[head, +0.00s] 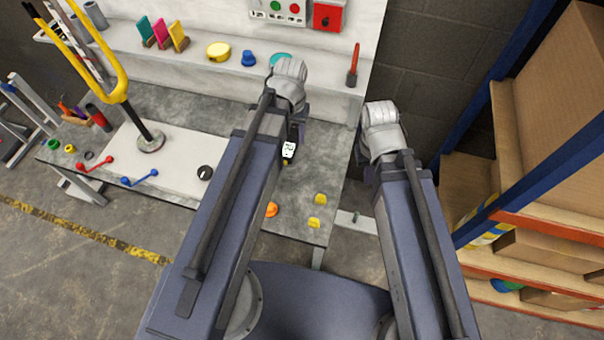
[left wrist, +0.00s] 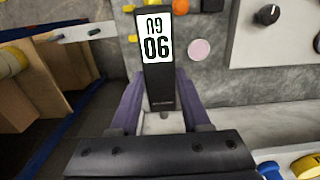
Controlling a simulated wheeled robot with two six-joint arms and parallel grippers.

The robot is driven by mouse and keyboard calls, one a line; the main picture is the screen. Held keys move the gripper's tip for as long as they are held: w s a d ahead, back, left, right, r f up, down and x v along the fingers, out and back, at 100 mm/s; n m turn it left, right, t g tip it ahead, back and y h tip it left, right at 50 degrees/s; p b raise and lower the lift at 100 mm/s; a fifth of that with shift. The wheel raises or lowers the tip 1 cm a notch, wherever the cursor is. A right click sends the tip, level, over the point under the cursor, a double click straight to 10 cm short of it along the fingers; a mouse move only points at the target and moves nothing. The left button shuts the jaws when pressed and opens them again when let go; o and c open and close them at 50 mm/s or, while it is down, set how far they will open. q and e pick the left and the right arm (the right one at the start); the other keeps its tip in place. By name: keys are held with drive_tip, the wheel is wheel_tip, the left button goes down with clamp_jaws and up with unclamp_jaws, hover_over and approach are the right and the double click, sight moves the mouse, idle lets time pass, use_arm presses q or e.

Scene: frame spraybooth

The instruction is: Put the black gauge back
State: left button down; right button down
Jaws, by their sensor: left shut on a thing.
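The black gauge (head: 288,150) has a white display with dark digits. My left gripper (left wrist: 158,108) is shut on it, with a purple finger on each side. In the left wrist view the gauge (left wrist: 158,68) stands out past the fingers, display toward the camera. In the head view it is above the right part of the grey bench (head: 327,185); my left arm hides part of it. My right gripper (head: 368,142) is right of the bench, its fingers mostly hidden behind the wrist.
Teal, pink and yellow items in brown holders (head: 165,43) stand on the back shelf (head: 190,72), beside yellow and blue pieces. A white plate (head: 125,150) with a black knob (head: 205,173) lies on the bench. A rack (head: 540,222) with boxes stands at right.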

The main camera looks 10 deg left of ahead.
use_arm(q)
drive_tip(key=b, duration=2.9)
hover_over(300, 186)
wheel_tip(300, 186, down, 30)
drive_tip(key=shift+p, duration=0.3)
wheel_tip(300, 186, down, 7)
drive_tip(key=b, duration=0.6)
drive_tip(key=shift+r+b, duration=0.15)
drive_tip(key=shift+b, duration=0.25)
drive_tip(key=shift+f+b, duration=0.6)
drive_tip(key=shift+b, duration=0.05)
drive_tip(key=shift+c, duration=1.4)
unclamp_jaws()
drive_tip(key=shift+r, duration=0.1)
